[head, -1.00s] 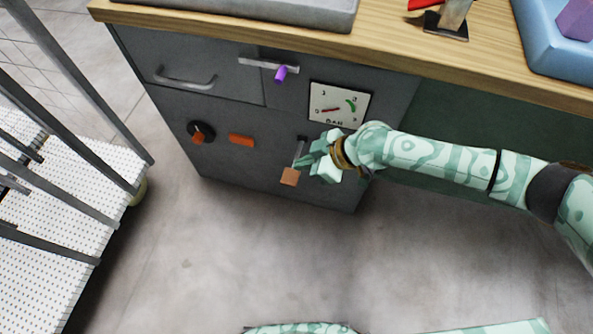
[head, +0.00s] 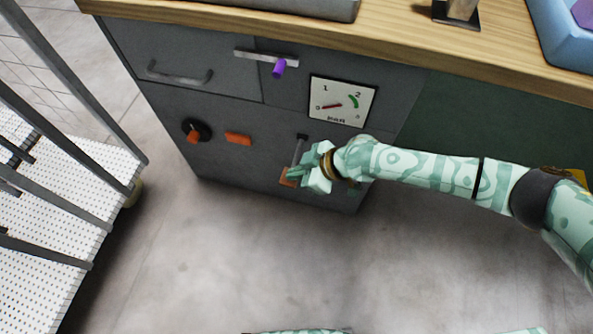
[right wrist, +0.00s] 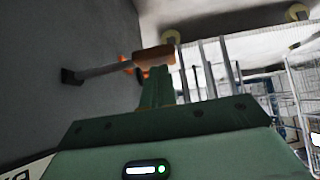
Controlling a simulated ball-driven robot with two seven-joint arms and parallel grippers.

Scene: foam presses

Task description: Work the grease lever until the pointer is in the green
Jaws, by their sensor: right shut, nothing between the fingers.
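The grease lever has a dark pivot (head: 302,137), a thin grey shaft and an orange-brown handle (head: 285,181), and hangs down on the grey cabinet front. The dial (head: 343,100) above it has a red pointer (head: 332,106) on the low side near 0, clear of the green arc (head: 353,101). My right gripper (head: 292,174) is shut and empty, its fingertips in front of the handle and partly covering it. In the right wrist view the handle (right wrist: 154,56) lies just beyond the shut fingertips (right wrist: 156,78); I cannot tell whether they touch. My left gripper is not in view.
Left of the lever are an orange block (head: 238,139) and a dark knob with an orange grip (head: 194,133). A purple-handled latch (head: 279,68) and a drawer handle (head: 180,74) sit above. A white perforated cart (head: 60,205) stands at left. The floor below is clear.

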